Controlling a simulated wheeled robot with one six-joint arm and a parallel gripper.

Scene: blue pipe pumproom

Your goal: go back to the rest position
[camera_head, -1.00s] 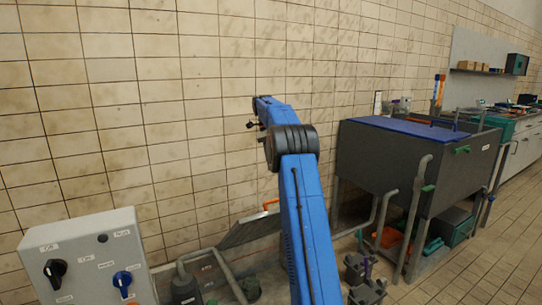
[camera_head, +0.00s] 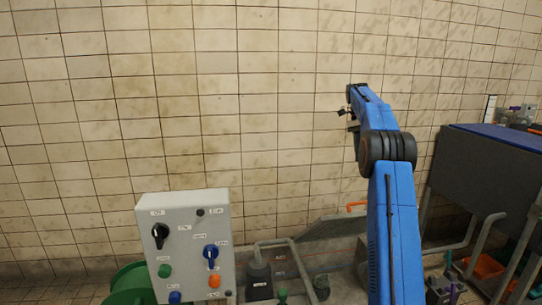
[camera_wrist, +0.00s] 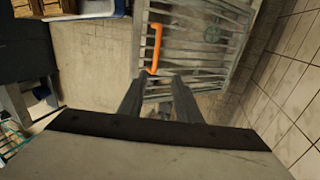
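My gripper (camera_wrist: 157,80) shows in the wrist view with its two grey fingers apart and nothing between them. In the head view my blue arm is raised and bent in front of the tiled wall, and the gripper end (camera_head: 348,108) is small and dark there, partly hidden by the arm. In the wrist view the fingertips appear near the lower edge of a grey slatted grate (camera_wrist: 200,55) with an orange handle (camera_wrist: 156,48). I cannot tell the distance between them.
A grey control box (camera_head: 185,240) with knobs and buttons stands left of my arm. A green round object (camera_head: 128,285) is below it. A dark tank (camera_head: 490,170) with a blue top is at the right, with pipes under it. The tiled wall (camera_head: 250,110) is behind.

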